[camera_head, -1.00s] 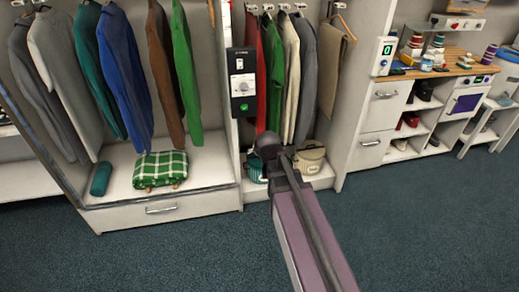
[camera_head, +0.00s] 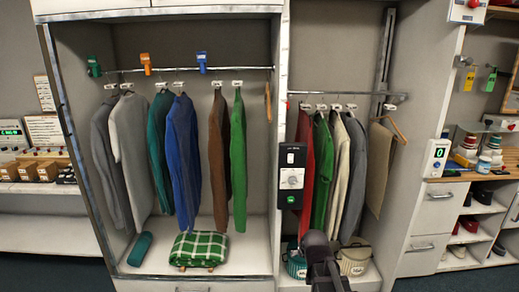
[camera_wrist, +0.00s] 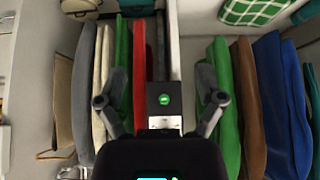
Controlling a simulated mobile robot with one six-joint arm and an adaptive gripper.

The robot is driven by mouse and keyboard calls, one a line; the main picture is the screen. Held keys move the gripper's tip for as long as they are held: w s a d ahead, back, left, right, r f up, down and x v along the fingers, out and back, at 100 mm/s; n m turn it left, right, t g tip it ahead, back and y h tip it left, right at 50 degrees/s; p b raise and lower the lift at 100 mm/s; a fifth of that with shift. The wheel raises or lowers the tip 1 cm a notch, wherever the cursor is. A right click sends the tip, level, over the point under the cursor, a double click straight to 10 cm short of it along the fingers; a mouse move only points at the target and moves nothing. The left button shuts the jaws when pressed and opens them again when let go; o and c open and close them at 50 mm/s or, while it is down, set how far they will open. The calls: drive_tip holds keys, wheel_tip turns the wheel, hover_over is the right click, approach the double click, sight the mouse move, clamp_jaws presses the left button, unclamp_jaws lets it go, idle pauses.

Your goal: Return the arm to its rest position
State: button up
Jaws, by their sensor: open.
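My gripper (camera_wrist: 159,100) shows in the wrist view with its two fingers spread wide apart and nothing between them. Behind the gap is the black control box (camera_wrist: 163,97) with a green button, which is on the divider between two wardrobe bays. In the head view, part of my arm (camera_head: 318,255) rises from the bottom edge in front of the right bay. The fingers cannot be made out there. The control box (camera_head: 291,178) is just above and left of that arm part.
Hanging garments (camera_head: 178,150) fill the left bay, above a green checked blanket (camera_head: 198,247) and a teal roll (camera_head: 140,248). More garments hang in the right bay, above a cream pot (camera_head: 354,259). Shelves with shoes (camera_head: 470,224) stand at the right.

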drive_tip(key=s+r+g+p, duration=0.2)
drive_tip(key=s+g+p, duration=0.1)
drive_tip(key=s, duration=0.4)
drive_tip(key=s+r+g+p, duration=0.2)
drive_tip(key=s+g+p, duration=0.2)
drive_tip(key=s, duration=0.4)
drive_tip(key=shift+s+r, duration=0.2)
drive_tip(key=shift+r, duration=0.2)
